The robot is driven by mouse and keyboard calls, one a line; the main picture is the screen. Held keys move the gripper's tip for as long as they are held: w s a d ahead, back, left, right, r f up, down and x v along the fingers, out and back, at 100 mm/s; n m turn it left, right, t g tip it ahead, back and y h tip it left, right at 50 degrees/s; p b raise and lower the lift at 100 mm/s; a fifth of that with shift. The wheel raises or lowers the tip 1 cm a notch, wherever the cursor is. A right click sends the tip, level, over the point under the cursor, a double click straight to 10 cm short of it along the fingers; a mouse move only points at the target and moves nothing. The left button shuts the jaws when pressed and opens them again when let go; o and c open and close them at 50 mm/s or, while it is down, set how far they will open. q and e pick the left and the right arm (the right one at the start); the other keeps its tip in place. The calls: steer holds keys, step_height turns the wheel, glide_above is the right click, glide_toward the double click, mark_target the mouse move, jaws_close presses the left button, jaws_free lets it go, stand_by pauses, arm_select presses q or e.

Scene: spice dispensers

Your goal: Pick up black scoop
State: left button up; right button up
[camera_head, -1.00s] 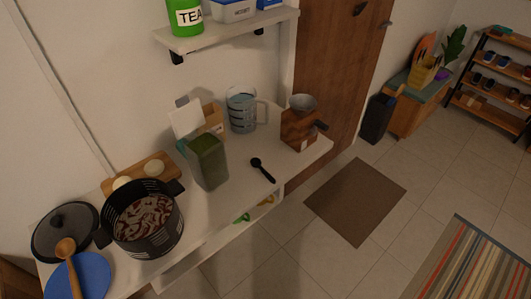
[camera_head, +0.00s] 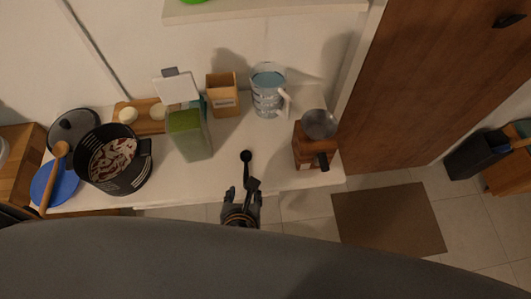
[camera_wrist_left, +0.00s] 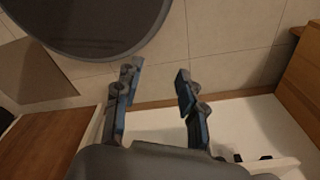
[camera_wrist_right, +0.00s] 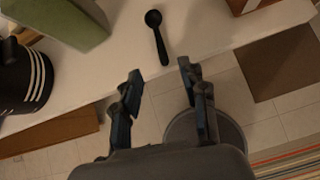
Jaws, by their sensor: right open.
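The black scoop (camera_head: 247,163) lies on the white counter near its front edge, between the green container and the wooden grinder. It also shows in the right wrist view (camera_wrist_right: 157,36), its handle pointing towards the gripper. My right gripper (camera_head: 242,190) is open and empty at the counter's front edge, close to the scoop's handle end in the head view. In the right wrist view the open fingers (camera_wrist_right: 159,72) are just short of the handle, with nothing between them. My left gripper (camera_wrist_left: 156,68) shows only in its own wrist view, open and empty.
The green container (camera_head: 188,137) stands left of the scoop. The wooden grinder (camera_head: 312,150) stands to its right. A measuring jug (camera_head: 268,96) and a small wooden box (camera_head: 222,98) are behind. A black pot (camera_head: 128,180) is further left. The counter around the scoop is clear.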

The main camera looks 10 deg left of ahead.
glide_toward(246, 170)
steer(key=x, duration=0.2)
steer(key=shift+w+a+f, duration=0.1)
steer(key=shift+f, duration=0.25)
steer(key=shift+w+f+p, duration=0.3)
steer(key=shift+w+p, duration=0.05)
steer(key=shift+p, duration=0.05)
steer(key=shift+p+x, duration=0.4)
steer(key=shift+x, duration=1.95)
arm_select(q)
steer(key=shift+s+r, duration=0.1)
steer(key=shift+r, duration=0.7)
arm_select(e)
steer(key=shift+r, duration=0.1)
arm_select(q)
steer(key=shift+a, duration=0.15)
arm_select(e)
jaws_close()
